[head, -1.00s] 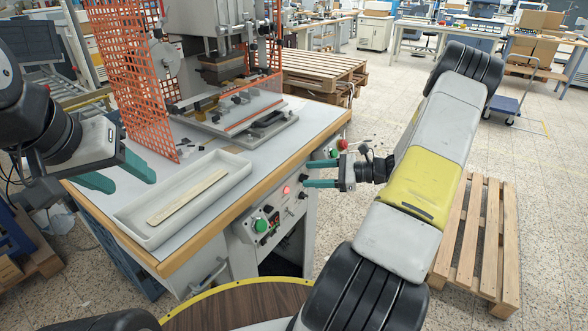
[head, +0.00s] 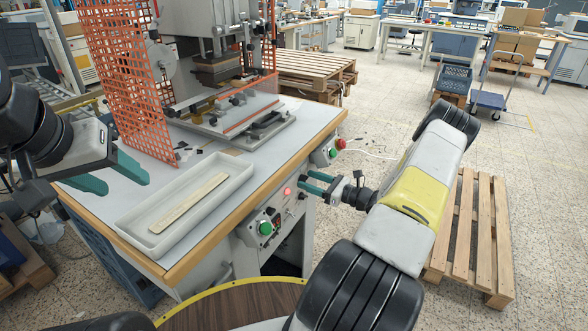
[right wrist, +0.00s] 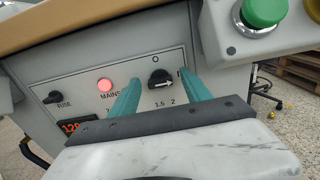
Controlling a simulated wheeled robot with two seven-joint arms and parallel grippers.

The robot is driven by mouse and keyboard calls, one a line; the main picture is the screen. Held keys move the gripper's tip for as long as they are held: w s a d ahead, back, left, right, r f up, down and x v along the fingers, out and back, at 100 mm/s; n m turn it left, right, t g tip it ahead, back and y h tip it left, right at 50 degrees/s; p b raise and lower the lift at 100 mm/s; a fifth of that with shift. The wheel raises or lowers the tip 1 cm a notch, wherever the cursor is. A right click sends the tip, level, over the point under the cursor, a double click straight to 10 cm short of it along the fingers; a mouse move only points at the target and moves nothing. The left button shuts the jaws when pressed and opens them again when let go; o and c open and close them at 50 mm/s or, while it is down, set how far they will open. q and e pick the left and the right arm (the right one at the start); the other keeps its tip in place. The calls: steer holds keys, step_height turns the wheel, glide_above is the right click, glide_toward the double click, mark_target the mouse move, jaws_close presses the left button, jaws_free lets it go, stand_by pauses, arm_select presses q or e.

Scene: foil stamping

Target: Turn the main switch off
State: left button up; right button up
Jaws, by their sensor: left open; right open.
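The main switch (right wrist: 160,78) is a black rotary knob with a white pointer mark on the press table's front panel. Its grip lies nearly level, pointing right toward a partly hidden "I" mark; an "O" mark is above it. The lit red MAINS lamp (right wrist: 104,85) is to its left; the lamp also shows in the head view (head: 287,191). My right gripper (right wrist: 158,84) is open, its teal fingers either side of the knob in the wrist view; contact cannot be told. It also shows in the head view (head: 305,181). My left gripper (head: 128,180) is open and empty over the table's left side.
A green button (right wrist: 264,12) on a box is close at the upper right of the wrist view. The table's wooden edge (head: 230,218) overhangs the panel. A pallet (head: 470,235) lies right.

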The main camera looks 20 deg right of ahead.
steer(key=shift+w+a, duration=0.2)
steer(key=shift+c, duration=0.3)
jaws_close()
